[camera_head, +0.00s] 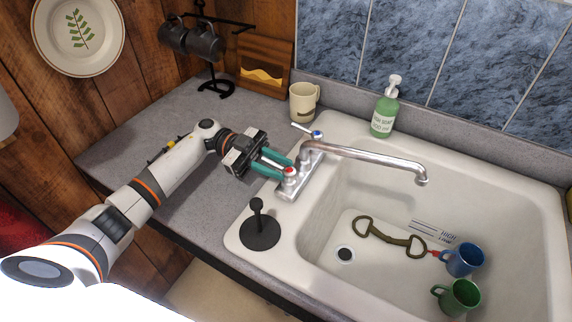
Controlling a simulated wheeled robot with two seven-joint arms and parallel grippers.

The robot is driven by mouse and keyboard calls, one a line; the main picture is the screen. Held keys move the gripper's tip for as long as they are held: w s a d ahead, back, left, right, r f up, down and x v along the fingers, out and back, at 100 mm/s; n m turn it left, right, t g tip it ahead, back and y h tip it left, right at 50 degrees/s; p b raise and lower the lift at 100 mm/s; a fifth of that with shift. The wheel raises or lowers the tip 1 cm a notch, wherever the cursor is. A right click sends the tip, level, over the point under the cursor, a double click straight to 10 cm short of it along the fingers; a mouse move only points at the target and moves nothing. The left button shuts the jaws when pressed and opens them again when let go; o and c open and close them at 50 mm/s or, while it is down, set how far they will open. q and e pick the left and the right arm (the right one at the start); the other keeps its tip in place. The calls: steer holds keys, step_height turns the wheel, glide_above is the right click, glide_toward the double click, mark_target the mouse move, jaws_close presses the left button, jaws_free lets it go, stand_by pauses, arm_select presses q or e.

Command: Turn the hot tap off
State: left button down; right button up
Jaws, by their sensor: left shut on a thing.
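The metal tap (375,157) stands at the left rim of the white sink, its long spout reaching right over the basin. Its red-capped hot handle (289,172) is at the near end of the tap base. Its blue-capped handle (317,135) is at the far end. My left gripper (279,164) comes in from the left, its green fingers shut at the hot handle and partly hiding it. I cannot see water coming from the spout. My right gripper is not in view.
The white sink (335,215) holds a blue mug (462,260), a green mug (457,298) and a bronze bit-like object (390,236). A black plunger-like stopper (259,230) stands near the hot handle. A cream mug (303,101) and soap bottle (385,110) stand behind the tap.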

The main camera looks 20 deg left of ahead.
arm_select(q)
steer(key=shift+w+r, duration=0.1)
steer(key=shift+r, duration=0.05)
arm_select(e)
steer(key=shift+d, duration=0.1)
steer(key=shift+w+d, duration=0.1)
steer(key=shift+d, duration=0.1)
arm_select(q)
steer(key=c, duration=1.5)
jaws_free()
steer(key=shift+o, duration=0.2)
steer(key=shift+a, duration=0.1)
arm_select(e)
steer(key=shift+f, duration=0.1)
